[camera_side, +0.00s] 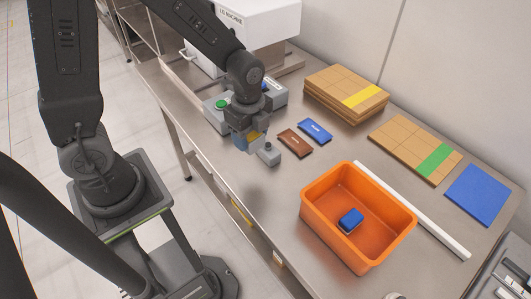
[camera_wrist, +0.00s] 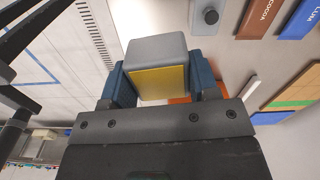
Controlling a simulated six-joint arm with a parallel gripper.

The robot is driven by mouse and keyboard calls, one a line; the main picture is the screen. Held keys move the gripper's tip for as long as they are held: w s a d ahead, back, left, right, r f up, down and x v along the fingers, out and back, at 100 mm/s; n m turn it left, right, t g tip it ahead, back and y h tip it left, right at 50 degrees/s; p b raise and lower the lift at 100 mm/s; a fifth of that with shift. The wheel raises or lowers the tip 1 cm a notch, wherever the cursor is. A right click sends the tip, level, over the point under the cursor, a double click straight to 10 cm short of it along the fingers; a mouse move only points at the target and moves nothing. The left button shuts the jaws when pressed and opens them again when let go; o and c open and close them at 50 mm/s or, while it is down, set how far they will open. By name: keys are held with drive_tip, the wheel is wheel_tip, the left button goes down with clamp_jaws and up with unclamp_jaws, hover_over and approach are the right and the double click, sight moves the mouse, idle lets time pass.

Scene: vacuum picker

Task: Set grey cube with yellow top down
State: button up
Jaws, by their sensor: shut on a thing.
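The grey cube with yellow top (camera_wrist: 158,52) is between the blue fingers of my gripper (camera_wrist: 161,84) in the wrist view. Its yellow face is turned toward the wrist and its grey side shows beyond. In the side view my gripper (camera_side: 249,140) is low over the left part of the steel table, and a bit of the cube's yellow (camera_side: 255,135) shows between the fingers. The gripper is shut on the cube. The fingers hide much of the cube there, and I cannot tell whether it touches the table.
A small grey box with a knob (camera_side: 268,153) stands close beside my gripper. Brown (camera_side: 294,142) and blue (camera_side: 315,131) packets lie to the right. An orange bin (camera_side: 316,205) holds a blue block (camera_side: 351,220). A grey control box with a green button (camera_side: 221,104) is behind. Cardboard stacks lie farther back.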

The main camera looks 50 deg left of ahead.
drive_tip(key=shift+w+a+r, duration=0.1)
drive_tip(key=shift+a+r, duration=0.15)
drive_tip(key=shift+a, duration=0.25)
drive_tip(key=w+m, duration=0.2)
drive_tip(key=w, duration=1.2)
hover_over(324, 167)
wheel_tip(324, 167, down, 7)
drive_tip(key=shift+r, duration=0.15)
drive_tip(key=shift+f, duration=2)
drive_tip(key=shift+f, duration=0.1)
drive_tip(key=o, duration=0.9)
drive_tip(key=shift+o, duration=0.2)
